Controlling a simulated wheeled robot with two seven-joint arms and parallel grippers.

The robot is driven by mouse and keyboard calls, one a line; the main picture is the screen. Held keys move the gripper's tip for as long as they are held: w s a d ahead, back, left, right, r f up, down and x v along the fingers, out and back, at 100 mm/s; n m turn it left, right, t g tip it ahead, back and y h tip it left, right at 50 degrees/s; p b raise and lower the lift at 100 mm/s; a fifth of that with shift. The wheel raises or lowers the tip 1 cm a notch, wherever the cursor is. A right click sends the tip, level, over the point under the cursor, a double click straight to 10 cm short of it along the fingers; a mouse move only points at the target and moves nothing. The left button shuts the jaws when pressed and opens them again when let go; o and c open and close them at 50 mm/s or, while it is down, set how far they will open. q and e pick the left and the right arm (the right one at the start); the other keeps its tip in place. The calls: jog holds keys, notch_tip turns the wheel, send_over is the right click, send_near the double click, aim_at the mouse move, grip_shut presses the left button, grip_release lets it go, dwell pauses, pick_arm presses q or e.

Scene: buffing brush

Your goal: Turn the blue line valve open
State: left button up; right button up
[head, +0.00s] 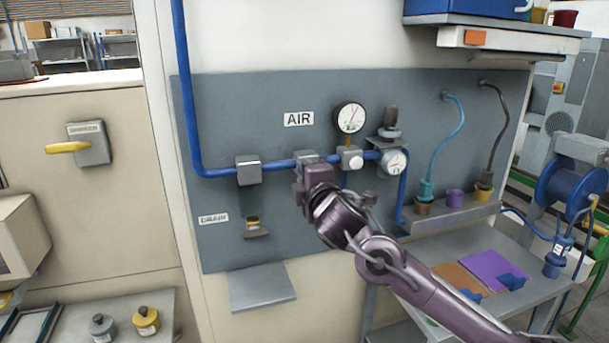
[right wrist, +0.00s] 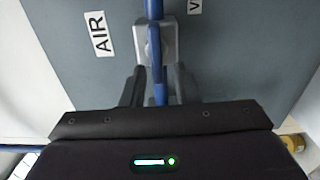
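The blue line (head: 220,171) runs down the grey panel and then across it to the right. A grey valve body (head: 306,157) sits on it, left of the round gauge; my right gripper (head: 307,186) is in front and hides part of it. In the right wrist view the valve body (right wrist: 148,42) is straight ahead with a blue bar in front of it. The dark fingers of the right gripper (right wrist: 158,88) stand on either side of this bar, apart, with gaps visible. I cannot tell whether the bar is handle or pipe. My left gripper is not in view.
An AIR label (head: 299,119) is above the valve. A pressure gauge (head: 350,116) and a regulator (head: 394,162) are close on the right. A grey block (head: 248,170) sits on the line at left. A shelf (head: 262,287) juts out below.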

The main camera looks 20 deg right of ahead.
jog(key=shift+s, duration=0.15)
jog(key=s+b, duration=0.2)
jog(key=s, duration=0.5)
jog(key=shift+s+d, duration=0.15)
jog(key=shift+s, duration=0.15)
